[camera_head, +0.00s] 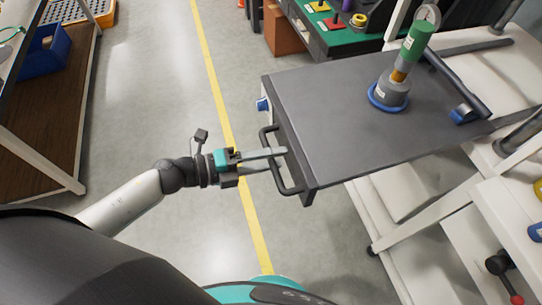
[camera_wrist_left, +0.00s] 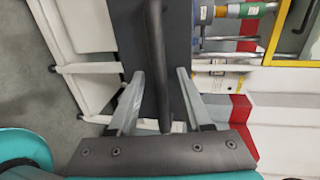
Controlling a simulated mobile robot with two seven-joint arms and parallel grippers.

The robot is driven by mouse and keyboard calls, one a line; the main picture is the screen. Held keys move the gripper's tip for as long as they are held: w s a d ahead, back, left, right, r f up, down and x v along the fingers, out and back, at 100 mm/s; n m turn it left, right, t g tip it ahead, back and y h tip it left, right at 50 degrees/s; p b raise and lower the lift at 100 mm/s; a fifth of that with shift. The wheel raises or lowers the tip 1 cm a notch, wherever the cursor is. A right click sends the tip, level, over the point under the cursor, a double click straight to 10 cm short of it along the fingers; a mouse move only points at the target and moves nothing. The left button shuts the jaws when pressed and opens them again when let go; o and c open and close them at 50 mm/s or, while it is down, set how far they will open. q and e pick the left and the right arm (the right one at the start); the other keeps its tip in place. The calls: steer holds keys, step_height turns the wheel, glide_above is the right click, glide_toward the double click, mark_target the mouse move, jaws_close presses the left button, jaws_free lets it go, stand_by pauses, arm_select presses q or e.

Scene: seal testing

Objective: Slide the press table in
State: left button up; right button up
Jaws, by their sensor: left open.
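The press table (camera_head: 345,125) is a dark grey slab that sticks out to the left from a white frame. A black bar handle (camera_head: 278,170) is on its left end. My left gripper (camera_head: 286,158) is open at this handle, its fingers reaching to the bar. In the left wrist view the open fingers (camera_wrist_left: 160,100) stand on either side of the handle bar (camera_wrist_left: 153,60), with a gap on each side. On the table stands a grey and green cylinder with a gauge (camera_head: 398,75), on a blue ring. My right gripper is not in view.
A green-topped bench (camera_head: 345,42) with small parts stands at the back. A shelf with a blue bin (camera_head: 45,50) is at the far left. The grey floor with a yellow line (camera_head: 215,80) is clear left of the table. The white frame (camera_head: 400,210) extends below and right.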

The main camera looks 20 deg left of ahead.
arm_select(q)
steer(key=shift+c, duration=0.4)
jaws_close()
stand_by(0.9)
